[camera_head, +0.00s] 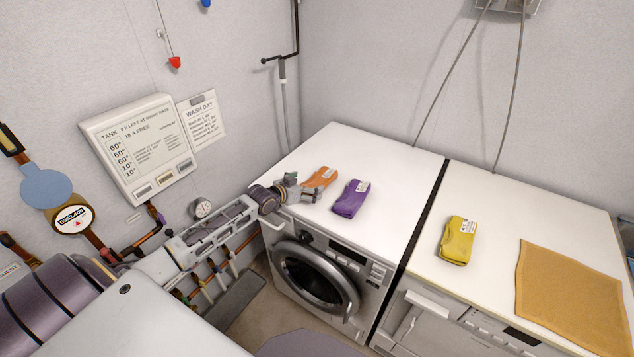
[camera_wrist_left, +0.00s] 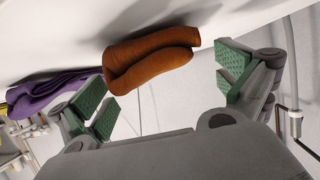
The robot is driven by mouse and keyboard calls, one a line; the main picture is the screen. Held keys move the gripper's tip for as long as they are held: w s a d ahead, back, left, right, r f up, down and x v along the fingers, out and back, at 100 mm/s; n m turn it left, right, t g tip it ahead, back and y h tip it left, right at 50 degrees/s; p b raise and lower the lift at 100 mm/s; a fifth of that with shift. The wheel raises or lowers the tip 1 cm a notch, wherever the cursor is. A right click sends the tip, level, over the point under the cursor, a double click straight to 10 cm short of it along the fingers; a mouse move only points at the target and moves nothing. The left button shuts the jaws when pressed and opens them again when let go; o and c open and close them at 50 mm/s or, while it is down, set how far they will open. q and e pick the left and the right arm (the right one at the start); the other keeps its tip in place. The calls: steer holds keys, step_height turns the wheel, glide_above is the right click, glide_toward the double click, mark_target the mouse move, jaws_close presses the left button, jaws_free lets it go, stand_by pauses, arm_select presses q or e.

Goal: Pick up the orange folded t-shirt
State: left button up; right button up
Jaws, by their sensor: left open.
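The orange folded t-shirt (camera_head: 321,177) lies on the white washing machine top (camera_head: 352,146), near its left side. A white tag shows on it. My left gripper (camera_head: 304,187) is open just in front of it, low over the machine's front left corner. In the left wrist view the rolled orange t-shirt (camera_wrist_left: 150,56) lies ahead of the gap between the open green-padded fingers (camera_wrist_left: 166,88). Nothing is between the pads. The gripper hides part of the t-shirt in the head view. My right gripper is not in view.
A purple folded t-shirt (camera_head: 350,198) lies close to the right of the orange one; it also shows in the left wrist view (camera_wrist_left: 52,90). A yellow folded t-shirt (camera_head: 457,240) and a tan cloth (camera_head: 572,297) lie on the right-hand machine. The back of the left top is clear.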

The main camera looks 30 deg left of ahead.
mark_target(317, 181)
arm_select(q)
steer(key=shift+x, duration=1.4)
steer(key=shift+r, duration=0.1)
steer(key=c, duration=1.1)
